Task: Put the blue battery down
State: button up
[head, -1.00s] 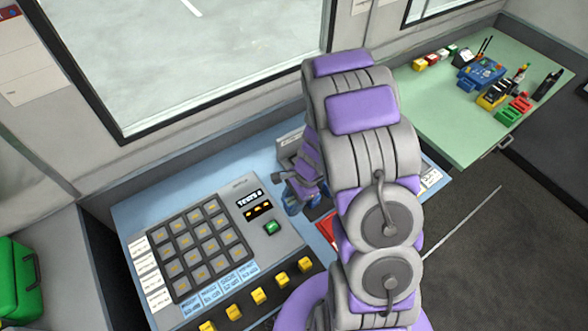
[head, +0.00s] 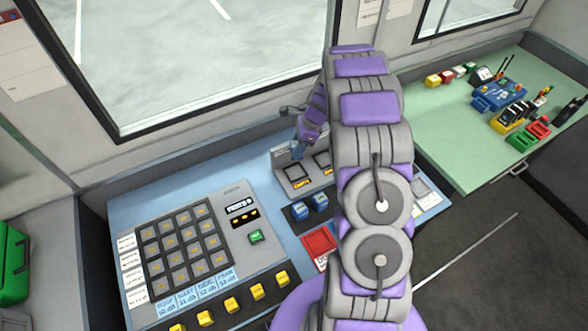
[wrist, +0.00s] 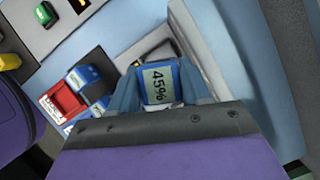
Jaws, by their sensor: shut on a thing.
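My gripper (wrist: 160,88) is shut on a blue battery (wrist: 159,82) whose grey display reads 45% in the wrist view. In the head view my gripper (head: 299,147) is above the grey unit with dark square slots (head: 293,182) at the back of the blue console. Whether the battery touches the unit cannot be told.
A red square panel (head: 319,241) lies in front of the holder. A keypad (head: 187,247) and a row of yellow buttons (head: 231,305) fill the console's left. A green table (head: 462,140) at the right holds several small devices. The window wall rises behind.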

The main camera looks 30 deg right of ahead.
jog(key=x, duration=0.3)
jog(key=b+x, duration=0.1)
jog(key=x, duration=0.1)
jog(key=shift+s+d+f, duration=0.3)
jog(key=shift+s+f, duration=0.05)
jog(key=shift+f, duration=0.15)
jog(key=f, duration=0.2)
jog(key=d+f+b, duration=0.1)
jog(key=f, duration=0.1)
jog(key=shift+a, duration=0.2)
jog(key=o, duration=1)
